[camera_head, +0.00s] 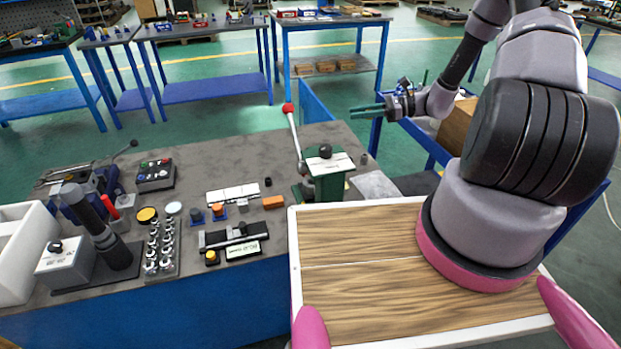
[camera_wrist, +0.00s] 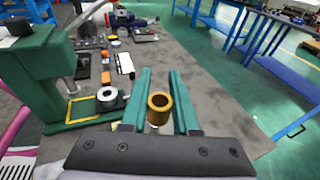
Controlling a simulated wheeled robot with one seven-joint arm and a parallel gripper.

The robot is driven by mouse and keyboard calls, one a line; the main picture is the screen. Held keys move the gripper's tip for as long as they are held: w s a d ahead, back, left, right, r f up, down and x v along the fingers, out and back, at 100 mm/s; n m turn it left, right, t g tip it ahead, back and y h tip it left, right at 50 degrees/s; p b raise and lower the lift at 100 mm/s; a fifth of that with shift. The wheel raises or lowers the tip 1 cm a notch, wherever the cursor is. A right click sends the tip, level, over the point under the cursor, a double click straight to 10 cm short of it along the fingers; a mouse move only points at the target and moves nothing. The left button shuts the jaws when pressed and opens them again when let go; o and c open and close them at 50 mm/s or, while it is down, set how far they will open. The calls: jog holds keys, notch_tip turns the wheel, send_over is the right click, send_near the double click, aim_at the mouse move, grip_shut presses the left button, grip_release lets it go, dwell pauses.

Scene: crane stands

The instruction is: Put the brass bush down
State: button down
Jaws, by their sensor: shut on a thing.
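The brass bush (camera_wrist: 159,103) is a short gold-coloured ring, seen end-on between the two teal fingers of my gripper (camera_wrist: 160,76) in the wrist view. The fingers are shut on its sides. In the camera_head view my gripper (camera_head: 353,109) reaches left, behind the bench's far right corner and at the right of the green press (camera_head: 328,184). The bush cannot be made out there. In the wrist view the press (camera_wrist: 42,85) stands to the left of my fingers, with a pale metal ring (camera_wrist: 107,95) on its base.
The grey workbench (camera_head: 240,160) carries a press lever with a red knob (camera_head: 288,108), a black slide fixture (camera_head: 233,236), a rack of metal parts (camera_head: 161,247) and a white bin (camera_head: 22,250). In the wrist view, bare bench top (camera_wrist: 215,95) lies right of my fingers.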

jog(key=s+a+f+n+g+h, duration=0.1)
jog(key=s+f+n+g, duration=0.4)
jog(key=f+g, duration=0.4)
notch_tip(320, 180, down, 3)
jog(key=shift+a+f+n, duration=0.2)
jog(key=shift+a+n, duration=0.2)
jog(key=shift+n, duration=0.4)
jog(key=shift+s, duration=0.1)
jog(key=r+x, duration=0.1)
jog(key=x, duration=0.4)
jog(key=r+x, duration=0.1)
jog(key=x, duration=0.9)
jog(key=shift+a+r, duration=0.3)
jog(key=shift+r, duration=0.15)
jog(key=shift+r+x, duration=0.2)
jog(key=shift+x, duration=0.95)
notch_tip(320, 180, down, 3)
jog(key=shift+s+a+r, duration=0.15)
jog(key=shift+a+r, duration=0.05)
jog(key=shift+f, duration=0.25)
